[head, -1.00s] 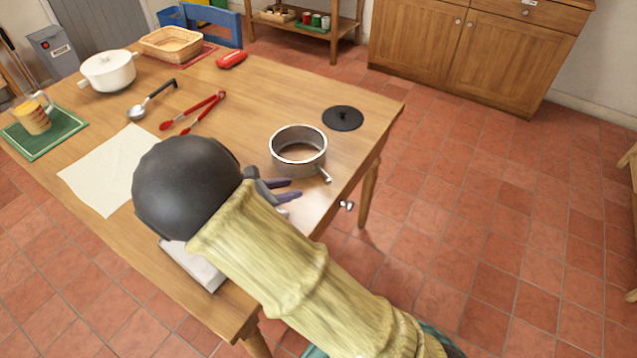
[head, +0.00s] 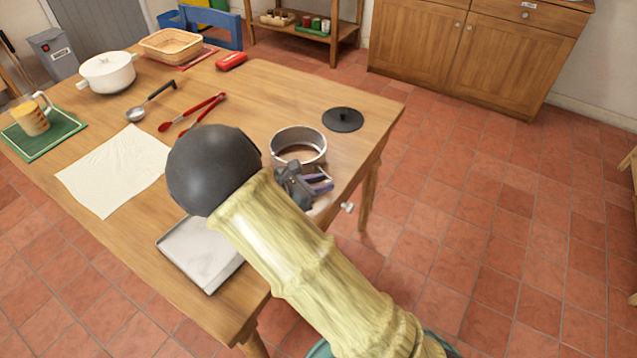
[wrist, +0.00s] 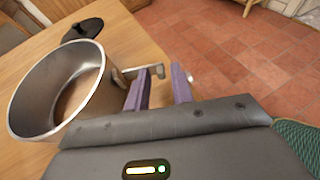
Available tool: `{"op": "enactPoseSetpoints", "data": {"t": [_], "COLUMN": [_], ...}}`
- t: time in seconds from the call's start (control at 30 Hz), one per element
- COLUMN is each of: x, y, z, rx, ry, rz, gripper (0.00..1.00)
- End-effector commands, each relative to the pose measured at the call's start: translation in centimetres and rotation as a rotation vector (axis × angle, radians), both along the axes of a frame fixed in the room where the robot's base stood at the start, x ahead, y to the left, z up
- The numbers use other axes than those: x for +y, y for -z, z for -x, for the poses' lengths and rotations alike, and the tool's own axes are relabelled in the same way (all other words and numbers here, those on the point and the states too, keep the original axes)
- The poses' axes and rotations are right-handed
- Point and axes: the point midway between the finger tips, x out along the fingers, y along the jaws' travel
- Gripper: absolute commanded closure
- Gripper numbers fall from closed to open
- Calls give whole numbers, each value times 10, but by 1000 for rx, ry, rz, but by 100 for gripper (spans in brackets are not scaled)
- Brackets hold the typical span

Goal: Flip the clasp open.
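A round metal pan ring (head: 299,133) stands on the wooden table near its right edge; wood colour shows inside it. It fills the left of the wrist view (wrist: 92,98). Its clasp (wrist: 157,71) sticks out from the ring's side as a thin metal lever; in the head view my gripper hides it. My gripper (head: 322,183) is beside the ring on its near side. In the wrist view its two purple fingers (wrist: 163,72) are apart with nothing clearly held. The clasp's end shows between the fingertips; contact cannot be told.
A black lid (head: 343,119) lies beyond the ring. A pale tray (head: 203,254) and a cream cloth (head: 115,172) lie left of my arm. Red tongs (head: 193,113) and a ladle (head: 150,101) lie farther back. A small light knob (head: 347,207) sticks out at the table's side.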

Motion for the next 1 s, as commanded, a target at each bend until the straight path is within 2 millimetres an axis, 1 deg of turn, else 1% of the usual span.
{"op": "enactPoseSetpoints", "data": {"t": [0.03, 0.1, 0.37, 0.53, 0.7, 0.97, 1.0], "x": [0, 0, 1, 4, 6, 6, 6], "y": [0, 0, -2, -4, -1, 0, 0], "z": [0, 0, 0, -1, 0, 0, 0], "rx": [0, 0, -1, -1, 0, 0, 0], "ry": [0, 0, 9, 52, 82, 83, 83], "rz": [0, 0, 0, 2, 0, 0, 0], "gripper": [87, 100, 100, 100, 100, 100, 84]}}
